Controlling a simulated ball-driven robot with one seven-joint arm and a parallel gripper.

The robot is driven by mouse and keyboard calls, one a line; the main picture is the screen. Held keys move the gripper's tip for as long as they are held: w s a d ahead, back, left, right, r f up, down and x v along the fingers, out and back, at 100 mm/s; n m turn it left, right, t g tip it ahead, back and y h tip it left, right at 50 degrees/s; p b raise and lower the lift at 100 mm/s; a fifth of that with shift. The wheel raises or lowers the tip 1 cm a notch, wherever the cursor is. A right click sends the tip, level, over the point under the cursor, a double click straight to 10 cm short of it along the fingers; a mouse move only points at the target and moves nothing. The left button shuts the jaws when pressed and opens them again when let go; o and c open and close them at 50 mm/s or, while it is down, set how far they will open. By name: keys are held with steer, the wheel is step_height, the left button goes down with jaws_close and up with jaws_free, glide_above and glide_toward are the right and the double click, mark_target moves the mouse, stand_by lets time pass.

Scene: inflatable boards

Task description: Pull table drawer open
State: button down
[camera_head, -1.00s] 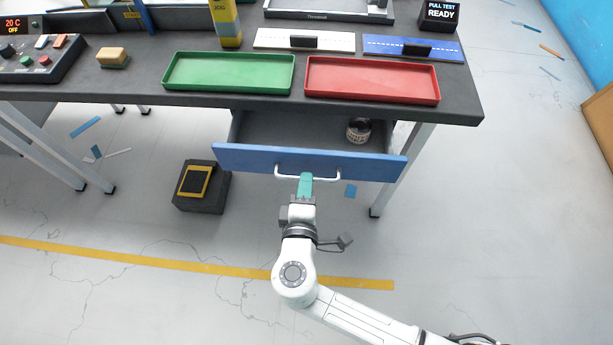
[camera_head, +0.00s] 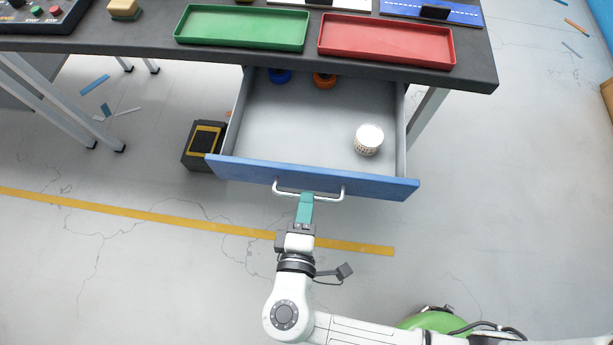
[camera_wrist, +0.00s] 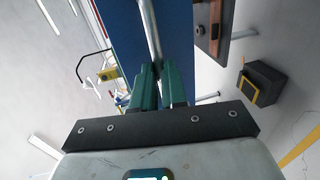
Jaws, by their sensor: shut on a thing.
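The table drawer (camera_head: 300,175) has a blue front and stands well out from under the dark table (camera_head: 300,57). A silver bar handle (camera_head: 333,198) runs across the middle of its front. My gripper (camera_head: 306,198) is shut on this handle with its teal fingers. In the wrist view my gripper (camera_wrist: 159,72) has a finger on each side of the handle bar (camera_wrist: 150,35), against the blue drawer front (camera_wrist: 178,20). Inside the drawer are a white-topped tin (camera_head: 368,139) at the right, and a blue thing (camera_head: 280,76) and an orange thing (camera_head: 324,80) at the back.
A green tray (camera_head: 242,28) and a red tray (camera_head: 386,40) lie on the table near its front edge. A black and yellow box (camera_head: 203,147) stands on the floor left of the drawer. The floor ahead of the drawer's right part is clear.

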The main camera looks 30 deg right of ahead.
steer(key=c, duration=1.2)
jaws_free()
steer(key=shift+o, duration=0.2)
steer(key=v, duration=1)
steer(key=shift+s+a, duration=0.15)
steer(key=shift+s, duration=0.2)
